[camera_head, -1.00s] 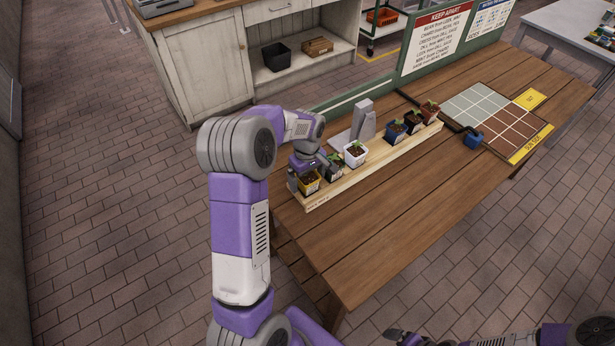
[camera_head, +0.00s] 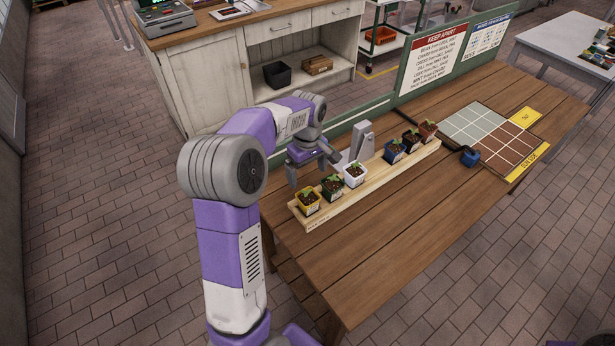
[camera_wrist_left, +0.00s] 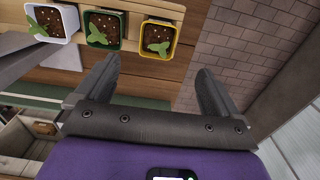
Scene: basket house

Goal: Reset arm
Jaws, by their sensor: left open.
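My left gripper (camera_head: 312,176) is open and empty, above the table edge behind the left end of the plant rack. In the left wrist view its two fingers (camera_wrist_left: 155,85) are spread with nothing between them. A yellow pot (camera_head: 308,204), a green pot (camera_head: 332,189) and a white pot (camera_head: 355,176) with seedlings stand upright in the wooden rack (camera_head: 370,187), apart from the fingers. They also show at the top of the left wrist view. My right gripper is not seen.
Blue, black and red pots (camera_head: 411,141) stand at the rack's far end. A grey stand (camera_head: 361,140) rises behind the rack. A green board (camera_head: 440,65) borders the table's back. A checkered mat (camera_head: 490,137) and a blue item (camera_head: 469,157) lie right. The front tabletop (camera_head: 400,235) is clear.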

